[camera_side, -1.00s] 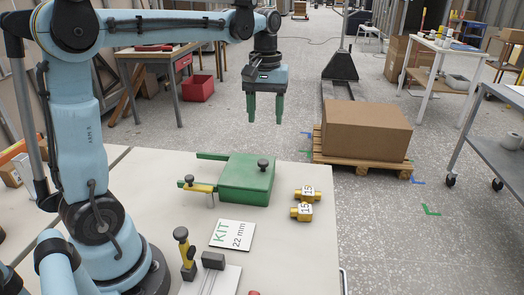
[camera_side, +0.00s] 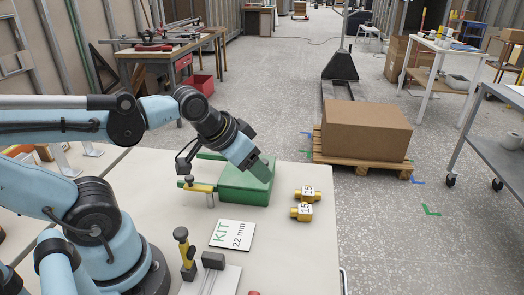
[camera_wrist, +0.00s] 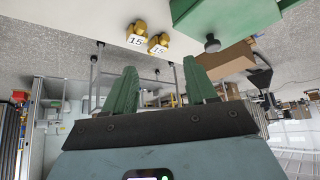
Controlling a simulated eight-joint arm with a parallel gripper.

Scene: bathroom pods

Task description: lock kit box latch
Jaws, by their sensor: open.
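The green kit box (camera_side: 240,194) sits on the pale bench, and part of its top is hidden behind my gripper. It also shows upper right in the wrist view (camera_wrist: 235,18), with a black knob (camera_wrist: 211,44) at its edge. A yellow latch bar (camera_side: 201,188) with a dark knob (camera_side: 189,180) is at the box's left side; I cannot tell its lock state. My gripper (camera_side: 263,166) is tilted and appears above the box's back right part in the side view. In the wrist view its green fingers (camera_wrist: 162,78) are apart with nothing between them.
Two brass fittings marked 15 (camera_side: 303,203) lie right of the box. A KIT 22 mm card (camera_side: 232,235) lies in front. A yellow-black handled tool (camera_side: 185,253) and a grey fixture (camera_side: 213,262) are nearer. A carton (camera_side: 365,130) on a pallet stands beyond the bench.

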